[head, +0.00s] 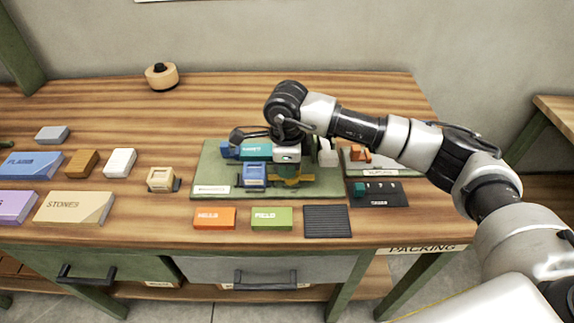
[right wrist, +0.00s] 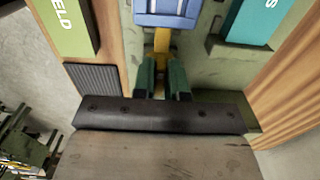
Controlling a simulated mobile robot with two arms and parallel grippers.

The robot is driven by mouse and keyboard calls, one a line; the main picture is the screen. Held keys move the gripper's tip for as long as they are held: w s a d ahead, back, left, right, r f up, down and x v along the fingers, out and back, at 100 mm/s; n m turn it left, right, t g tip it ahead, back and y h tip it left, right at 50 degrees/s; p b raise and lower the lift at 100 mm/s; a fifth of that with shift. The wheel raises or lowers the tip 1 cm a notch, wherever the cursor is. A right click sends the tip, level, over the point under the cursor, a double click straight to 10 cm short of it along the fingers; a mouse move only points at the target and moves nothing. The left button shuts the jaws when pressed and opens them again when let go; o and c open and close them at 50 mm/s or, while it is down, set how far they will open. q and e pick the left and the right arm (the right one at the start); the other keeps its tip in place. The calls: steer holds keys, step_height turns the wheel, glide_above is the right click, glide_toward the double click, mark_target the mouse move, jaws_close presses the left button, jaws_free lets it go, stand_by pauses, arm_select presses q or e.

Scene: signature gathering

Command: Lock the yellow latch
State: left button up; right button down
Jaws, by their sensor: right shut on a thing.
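The yellow latch (head: 292,181) is on the green board (head: 213,165), beside a blue block-like part (head: 254,175). In the right wrist view the yellow latch (right wrist: 162,42) runs from the blue part (right wrist: 168,12) down between my green fingertips. My right gripper (right wrist: 163,75) is shut on the latch; its fingers hide the latch's near end. In the head view my right gripper (head: 287,172) comes down over the board and partly covers the latch. My left gripper is not in view.
A teal block (head: 255,150) lies on the board behind the blue part. Orange (head: 214,218) and green (head: 271,218) labelled blocks and a dark ribbed pad (head: 327,221) lie in front. A dark tray (head: 379,193) stands to the right. The table's back left is mostly clear.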

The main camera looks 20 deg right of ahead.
steer(key=c, duration=1.2)
jaws_free()
steer(key=shift+o, duration=0.2)
step_height(320, 180, up, 11)
steer(key=b, duration=0.1)
steer(key=shift+b, duration=0.3)
steer(key=shift+f, duration=0.15)
